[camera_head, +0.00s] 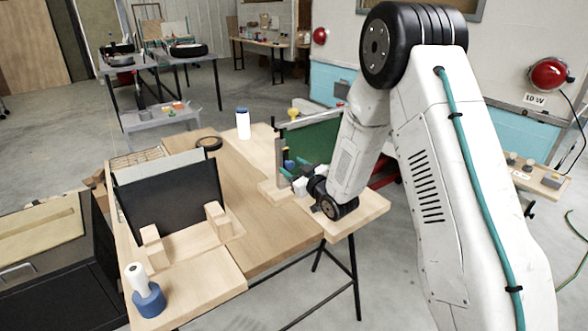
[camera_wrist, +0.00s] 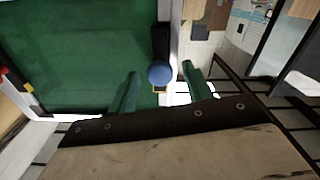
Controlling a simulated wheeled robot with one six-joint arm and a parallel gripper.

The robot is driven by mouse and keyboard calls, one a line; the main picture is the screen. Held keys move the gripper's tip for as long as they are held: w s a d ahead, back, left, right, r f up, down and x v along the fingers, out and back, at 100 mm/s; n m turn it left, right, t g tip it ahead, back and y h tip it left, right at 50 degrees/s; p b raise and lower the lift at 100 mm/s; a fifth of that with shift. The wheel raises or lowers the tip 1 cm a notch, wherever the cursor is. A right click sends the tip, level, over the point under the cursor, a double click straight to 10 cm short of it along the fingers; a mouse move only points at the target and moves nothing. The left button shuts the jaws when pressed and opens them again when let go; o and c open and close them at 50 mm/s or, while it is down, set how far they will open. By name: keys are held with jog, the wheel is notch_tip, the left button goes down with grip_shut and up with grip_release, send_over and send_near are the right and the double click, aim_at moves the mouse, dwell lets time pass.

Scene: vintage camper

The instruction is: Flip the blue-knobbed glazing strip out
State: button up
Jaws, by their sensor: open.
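The blue knob (camera_wrist: 159,74) shows in the wrist view on a dark upright strip (camera_wrist: 161,40) along the right edge of a green panel (camera_wrist: 85,50) with a pale frame. My gripper (camera_wrist: 160,70) is open, its two green fingers on either side of the knob in the picture. I see a gap on both sides and cannot tell the depth between them. In the head view the green panel (camera_head: 318,136) stands upright on the wooden bench, and my arm's end is low in front of it. Small blue parts show beside it, and my wrist partly hides the area.
A black panel (camera_head: 170,200) stands tilted between wooden blocks on the bench (camera_head: 245,180). A white bottle (camera_head: 243,124), a dark tape ring (camera_head: 209,143) and a blue-based roller (camera_head: 147,292) are on the bench too. A red and yellow part (camera_wrist: 5,76) sits at the panel's far left.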

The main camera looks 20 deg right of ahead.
jog(key=shift+c, duration=0.3)
grip_shut()
jog(key=shift+s+d+f, duration=0.1)
jog(key=shift+s+d, duration=0.05)
jog(key=shift+s, duration=0.45)
jog(key=shift+o, duration=0.3)
grip_release()
jog(key=shift+s+d, duration=0.1)
jog(key=v, duration=0.7)
jog(key=shift+s, duration=0.35)
jog(key=shift+d+r, duration=0.15)
jog(key=shift+r, duration=0.1)
